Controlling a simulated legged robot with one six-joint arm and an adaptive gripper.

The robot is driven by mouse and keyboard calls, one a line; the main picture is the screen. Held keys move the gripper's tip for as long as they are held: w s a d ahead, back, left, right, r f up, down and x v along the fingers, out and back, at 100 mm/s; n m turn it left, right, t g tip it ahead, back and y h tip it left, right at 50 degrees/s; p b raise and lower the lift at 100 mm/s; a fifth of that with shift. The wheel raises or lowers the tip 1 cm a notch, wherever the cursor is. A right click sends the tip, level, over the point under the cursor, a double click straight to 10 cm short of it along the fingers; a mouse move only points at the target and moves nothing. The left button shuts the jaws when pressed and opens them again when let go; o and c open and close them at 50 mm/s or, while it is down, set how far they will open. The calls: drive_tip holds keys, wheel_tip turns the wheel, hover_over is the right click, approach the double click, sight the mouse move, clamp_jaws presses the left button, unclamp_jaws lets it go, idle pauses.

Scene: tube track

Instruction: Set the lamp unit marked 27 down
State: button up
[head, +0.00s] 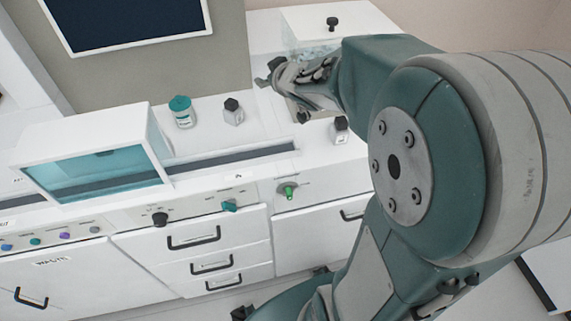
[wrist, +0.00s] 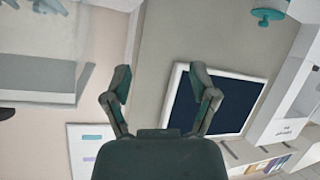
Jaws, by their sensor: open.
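I cannot make out a lamp unit or the number 27 in either view. My gripper (wrist: 162,88) is open in the wrist view, with its two fingers spread and nothing between them. In the head view my gripper (head: 274,76) is at the end of my arm, in front of a clear box with a black knob (head: 332,23) and above the white counter. My arm hides part of the counter there. A teal fitting (wrist: 270,12) shows at the top right of the wrist view, apart from the fingers; I cannot tell what it is.
A jar with a teal cap (head: 181,112) and black-capped bottles (head: 233,112) (head: 340,130) stand on the counter. A teal-windowed hood (head: 95,160) covers part of a dark track (head: 235,158). A dark screen (head: 125,20) hangs behind. Knobs and drawers (head: 210,262) line the front.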

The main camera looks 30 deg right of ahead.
drive_tip(key=s+a+m+g, duration=0.1)
drive_tip(key=s+a+g, duration=0.2)
drive_tip(key=s, duration=1)
drive_tip(key=s+a+m+g, duration=0.2)
drive_tip(key=s+a+g, duration=0.2)
drive_tip(key=s, duration=0.9)
drive_tip(key=shift+s+a, duration=0.2)
drive_tip(key=shift+a, duration=0.75)
drive_tip(key=shift+d+r+m, duration=0.1)
drive_tip(key=shift+d+m, duration=0.05)
drive_tip(key=shift+m, duration=0.15)
